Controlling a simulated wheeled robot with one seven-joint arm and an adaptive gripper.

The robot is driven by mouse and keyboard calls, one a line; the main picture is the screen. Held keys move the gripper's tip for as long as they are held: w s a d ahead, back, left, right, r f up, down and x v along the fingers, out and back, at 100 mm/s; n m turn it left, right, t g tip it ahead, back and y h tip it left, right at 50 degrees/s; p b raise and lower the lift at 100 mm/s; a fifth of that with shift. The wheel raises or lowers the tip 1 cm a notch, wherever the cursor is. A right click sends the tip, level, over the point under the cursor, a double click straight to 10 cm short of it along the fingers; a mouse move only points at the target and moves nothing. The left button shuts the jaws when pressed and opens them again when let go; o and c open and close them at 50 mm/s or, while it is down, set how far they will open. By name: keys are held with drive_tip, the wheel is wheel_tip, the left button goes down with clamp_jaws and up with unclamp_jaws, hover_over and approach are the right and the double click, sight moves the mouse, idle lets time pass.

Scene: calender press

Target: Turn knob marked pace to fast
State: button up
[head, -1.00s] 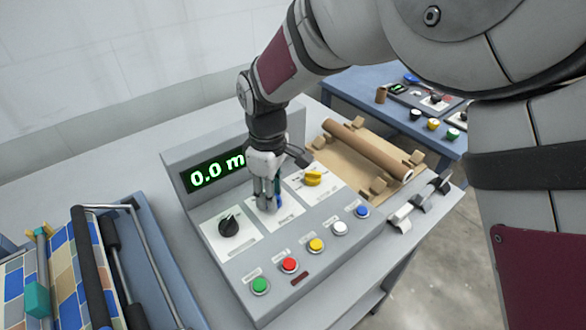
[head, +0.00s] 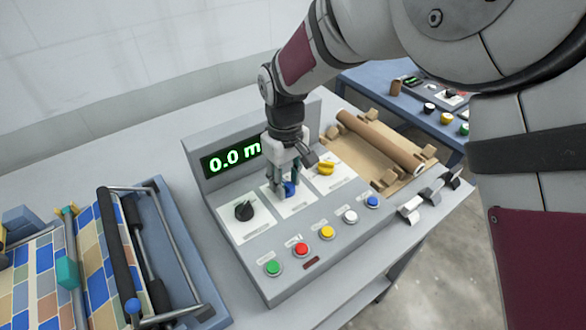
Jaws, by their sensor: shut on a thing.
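The control panel (head: 262,262) is a grey sloped box with three knobs on white plates. The middle knob is blue (head: 290,189). My gripper (head: 284,188) points down over it, with its fingers shut on it and covering part of it. A black knob (head: 244,210) is on the left plate and a yellow knob (head: 326,168) on the right plate. The plate labels are too small to read, so I cannot tell which knob is marked pace. A green display (head: 231,156) reads "0.0 m", with the rest hidden behind my gripper.
Green (head: 272,268), red (head: 301,249), yellow (head: 327,232), white (head: 350,216) and blue (head: 372,201) buttons line the panel's front. A roller press with patterned sheet (head: 100,255) stands at left. A cardboard tube (head: 380,142) lies in a holder at right.

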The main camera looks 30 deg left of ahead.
sight(286, 183)
drive_tip(key=m+p, duration=0.2)
drive_tip(key=m, duration=0.4)
drive_tip(key=shift+s+m+p, duration=0.1)
drive_tip(key=shift+m+p, duration=0.2)
drive_tip(key=shift+p, duration=0.05)
idle(0.5)
drive_tip(key=o, duration=1.2)
wheel_tip(286, 183, up, 12)
